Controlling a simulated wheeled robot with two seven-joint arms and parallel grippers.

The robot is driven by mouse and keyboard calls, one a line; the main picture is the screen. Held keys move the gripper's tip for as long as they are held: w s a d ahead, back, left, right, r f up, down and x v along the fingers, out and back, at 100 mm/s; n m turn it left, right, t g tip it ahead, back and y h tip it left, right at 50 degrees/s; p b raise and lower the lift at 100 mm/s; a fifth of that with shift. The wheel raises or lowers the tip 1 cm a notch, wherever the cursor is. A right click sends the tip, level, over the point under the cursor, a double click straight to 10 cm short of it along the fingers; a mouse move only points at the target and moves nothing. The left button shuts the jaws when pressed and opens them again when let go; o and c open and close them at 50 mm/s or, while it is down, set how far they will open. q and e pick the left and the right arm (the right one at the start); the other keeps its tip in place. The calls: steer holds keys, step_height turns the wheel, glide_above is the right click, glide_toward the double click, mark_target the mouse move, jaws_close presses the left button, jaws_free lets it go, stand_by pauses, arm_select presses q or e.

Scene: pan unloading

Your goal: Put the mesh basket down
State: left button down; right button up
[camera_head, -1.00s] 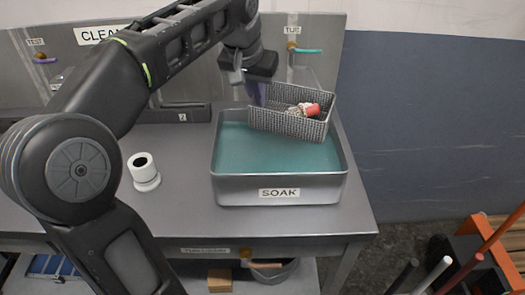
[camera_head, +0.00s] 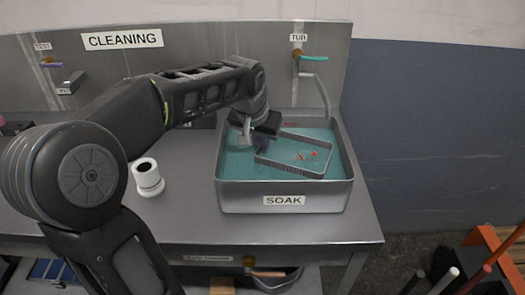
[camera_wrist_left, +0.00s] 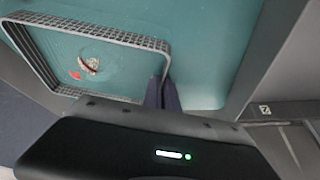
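The grey mesh basket (camera_head: 292,170) sits low in the teal liquid of the metal SOAK tub (camera_head: 240,197), with its rim showing above the surface. My left gripper (camera_head: 262,143) is at the basket's left wall, pointing down. In the left wrist view, the fingers (camera_wrist_left: 163,93) are close together on either side of the basket wall (camera_wrist_left: 167,62). Whether the basket rests on the tub floor is hard to tell. My right gripper is not in view.
A white cylindrical part (camera_head: 148,177) stands on the metal bench (camera_head: 190,215) left of the tub. A faucet with a teal handle (camera_head: 314,58) rises behind the tub. Orange equipment (camera_head: 500,255) stands on the floor at the right.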

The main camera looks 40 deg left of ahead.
arm_select(q)
steer(key=shift+f, duration=1.15)
steer(key=shift+f, duration=0.1)
steer(key=c, duration=2.1)
jaws_free()
steer(key=shift+f, duration=0.15)
steer(key=shift+c, duration=0.2)
steer(key=o, duration=0.5)
steer(key=shift+c, duration=0.2)
steer(key=shift+r, duration=0.45)
steer(key=v, duration=1.1)
steer(key=shift+s+d+r, duration=0.15)
steer(key=shift+s+r, duration=0.1)
